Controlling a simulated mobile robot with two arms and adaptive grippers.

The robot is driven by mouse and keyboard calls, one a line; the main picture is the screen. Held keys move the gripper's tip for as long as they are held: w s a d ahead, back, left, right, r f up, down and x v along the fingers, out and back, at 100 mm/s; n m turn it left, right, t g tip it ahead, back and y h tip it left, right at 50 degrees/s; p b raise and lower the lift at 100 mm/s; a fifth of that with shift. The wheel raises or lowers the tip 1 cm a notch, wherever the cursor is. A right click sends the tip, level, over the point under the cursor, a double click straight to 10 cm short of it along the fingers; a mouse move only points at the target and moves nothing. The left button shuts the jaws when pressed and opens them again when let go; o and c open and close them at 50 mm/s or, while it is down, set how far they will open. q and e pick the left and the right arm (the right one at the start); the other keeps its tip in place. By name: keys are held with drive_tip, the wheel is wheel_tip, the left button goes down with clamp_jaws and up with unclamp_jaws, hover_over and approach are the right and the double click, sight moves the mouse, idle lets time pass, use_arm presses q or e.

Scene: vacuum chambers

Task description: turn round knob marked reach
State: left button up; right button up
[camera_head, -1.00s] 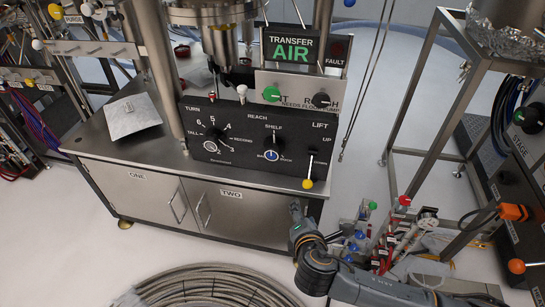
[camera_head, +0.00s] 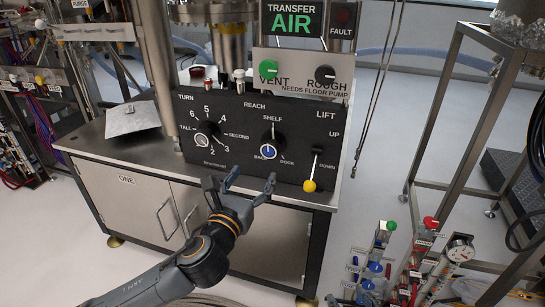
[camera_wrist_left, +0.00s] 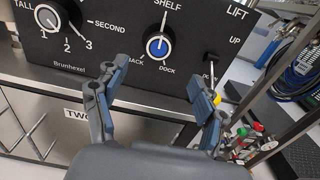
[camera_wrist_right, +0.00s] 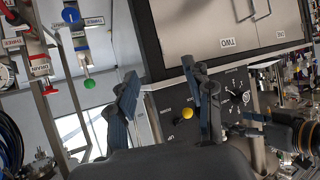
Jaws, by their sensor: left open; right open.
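The round REACH knob (camera_head: 268,151) is black with a blue centre, on the black sloping panel (camera_head: 240,172). Its white mark points up towards SHELF; BACK and DOCK are lettered below. It also shows in the left wrist view (camera_wrist_left: 158,46). My left gripper (camera_head: 251,177) is open and empty in front of the panel, just below the knob and apart from it. In the left wrist view its fingers (camera_wrist_left: 152,76) stand apart, with the knob beyond the gap. My right gripper (camera_wrist_right: 160,70) shows only in its own wrist view, open and empty.
The TURN knob (camera_head: 205,140) is left of the REACH knob. The LIFT lever with a yellow ball (camera_head: 310,185) is close on the right. VENT (camera_head: 268,67) and ROUGH (camera_head: 325,75) knobs are above. Cabinet doors (camera_head: 143,207) lie below.

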sight(268, 150)
use_arm(q)
drive_tip(key=b+x, duration=0.1)
drive_tip(key=x, duration=0.6)
drive_tip(key=shift+f+b, duration=0.1)
drive_tip(key=shift+b, duration=0.25)
drive_tip(key=b+x, duration=0.1)
drive_tip(key=x, duration=0.4)
drive_tip(key=shift+w, duration=0.3)
drive_tip(key=shift+w+d+b, duration=0.2)
drive_tip(key=shift+w+b, duration=0.15)
drive_tip(key=shift+w, duration=0.1)
use_arm(e)
drive_tip(key=w+a+r+t+y, duration=0.1)
drive_tip(key=r+t, duration=0.3)
drive_tip(key=r, duration=0.3)
drive_tip(key=w+a+r+t+y, duration=0.2)
drive_tip(key=r+t, duration=0.3)
drive_tip(key=r, duration=0.3)
drive_tip(key=shift+t, duration=0.3)
use_arm(q)
drive_tip(key=shift+c, duration=0.2)
drive_tip(key=c, duration=1.1)
